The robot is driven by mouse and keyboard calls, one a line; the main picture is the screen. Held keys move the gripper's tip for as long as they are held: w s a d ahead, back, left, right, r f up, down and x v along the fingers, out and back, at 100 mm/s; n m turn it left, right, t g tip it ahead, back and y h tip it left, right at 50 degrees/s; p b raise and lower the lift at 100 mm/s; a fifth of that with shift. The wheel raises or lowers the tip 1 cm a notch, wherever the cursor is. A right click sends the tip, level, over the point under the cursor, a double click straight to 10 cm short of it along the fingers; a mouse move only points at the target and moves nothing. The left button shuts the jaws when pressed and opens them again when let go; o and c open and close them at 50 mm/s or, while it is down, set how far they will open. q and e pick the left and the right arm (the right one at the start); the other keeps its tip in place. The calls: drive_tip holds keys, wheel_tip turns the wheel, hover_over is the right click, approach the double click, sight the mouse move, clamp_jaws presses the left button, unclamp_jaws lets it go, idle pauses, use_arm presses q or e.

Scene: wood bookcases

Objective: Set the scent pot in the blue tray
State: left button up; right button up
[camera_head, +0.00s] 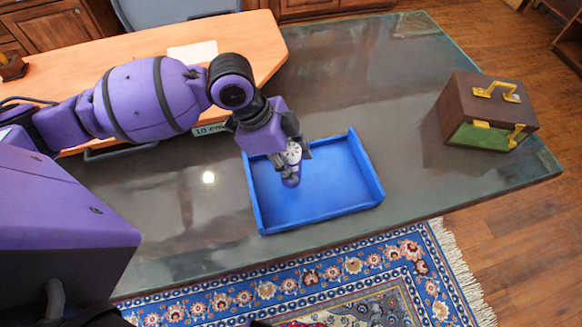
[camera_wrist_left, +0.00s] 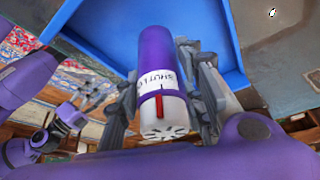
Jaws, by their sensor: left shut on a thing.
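The scent pot (camera_wrist_left: 160,80) is a purple cylinder with a white slotted end and a white lettered label. It also shows in the head view (camera_head: 292,165), over the left part of the blue tray. The blue tray (camera_head: 375,187) lies on the dark glossy table, with low raised walls on several sides. My left gripper (camera_head: 290,155) is shut on the scent pot, with its fingers on both sides of it. Whether the pot's lower end touches the tray floor I cannot tell.
A brown and green case with gold handles (camera_head: 488,112) stands at the table's right end. A light wood board (camera_head: 270,45) lies along the back left, with a pale sheet (camera_head: 192,52) on it. The table between tray and case is clear. A patterned rug (camera_head: 300,285) lies below.

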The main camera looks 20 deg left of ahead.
use_arm(q)
drive_tip(key=shift+f, duration=1.4)
drive_tip(key=shift+f, duration=0.1)
drive_tip(key=o, duration=1.3)
drive_tip(key=shift+f, duration=0.1)
drive_tip(key=v, duration=1.2)
drive_tip(key=shift+r+p, duration=0.2)
drive_tip(key=shift+p, duration=0.25)
